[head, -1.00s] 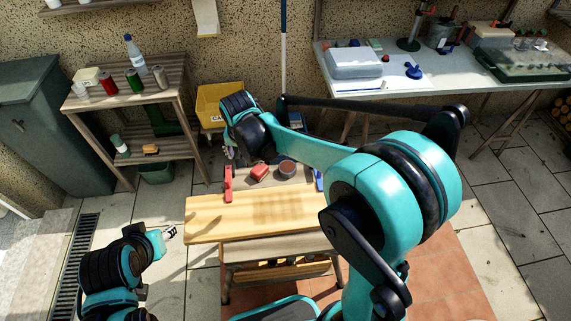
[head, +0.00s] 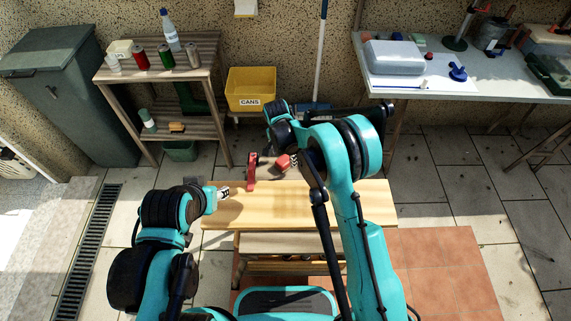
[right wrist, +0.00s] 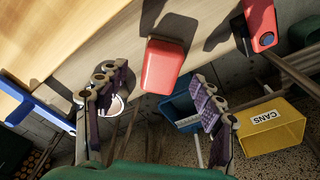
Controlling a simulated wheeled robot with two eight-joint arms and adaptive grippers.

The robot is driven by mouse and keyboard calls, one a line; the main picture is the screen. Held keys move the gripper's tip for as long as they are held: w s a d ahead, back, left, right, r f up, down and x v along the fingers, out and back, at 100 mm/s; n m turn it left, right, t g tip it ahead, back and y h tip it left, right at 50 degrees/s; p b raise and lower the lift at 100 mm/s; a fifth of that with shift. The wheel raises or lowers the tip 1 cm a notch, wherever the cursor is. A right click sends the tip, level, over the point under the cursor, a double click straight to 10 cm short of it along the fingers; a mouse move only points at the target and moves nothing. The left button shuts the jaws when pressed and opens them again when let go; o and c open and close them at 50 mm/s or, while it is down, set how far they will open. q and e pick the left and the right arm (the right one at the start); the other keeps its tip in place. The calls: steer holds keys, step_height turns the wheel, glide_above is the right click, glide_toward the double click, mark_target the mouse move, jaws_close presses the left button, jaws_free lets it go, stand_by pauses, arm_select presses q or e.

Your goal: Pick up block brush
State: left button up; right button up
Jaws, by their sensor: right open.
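A red block (head: 284,161), which I take for the block brush, lies on the far part of the wooden workbench (head: 225,212). Its bristles cannot be made out. In the right wrist view the red block (right wrist: 163,66) shows beyond and between the spread fingers of my right gripper (right wrist: 156,84). That gripper is open and empty, and no contact with the block shows. In the head view my right arm covers part of the bench around the block. My left gripper (head: 222,192) is over the bench's left end, too small to read.
A red clamp (head: 251,172) stands left of the block; a blue clamp (right wrist: 40,108) and a round tin (right wrist: 115,104) show in the right wrist view. A yellow CANS bin (head: 250,90) is behind the bench. The bench's front left is clear.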

mark_target(285, 159)
steer(key=f, duration=0.3)
steer(key=shift+w+d+f+b, duration=0.1)
steer(key=shift+w+d+b, duration=0.1)
steer(key=shift+b, duration=0.2)
steer(key=shift+c, duration=0.3)
steer(key=c, duration=1.3)
steer(key=shift+r+p, duration=0.3)
steer(key=shift+r, duration=0.3)
steer(key=r, duration=0.1)
steer(key=r+p, duration=0.1)
steer(key=r, duration=0.2)
steer(key=shift+s+d+p, duration=0.2)
steer(key=shift+d+p, duration=0.1)
steer(key=shift+p, duration=0.05)
steer(key=s+d+r+p, duration=0.2)
steer(key=s+d+r, duration=0.3)
steer(key=d, duration=0.4)
steer(key=shift+s+d+r+p, duration=0.15)
steer(key=shift+s+r+p, duration=0.15)
steer(key=shift+r, duration=0.25)
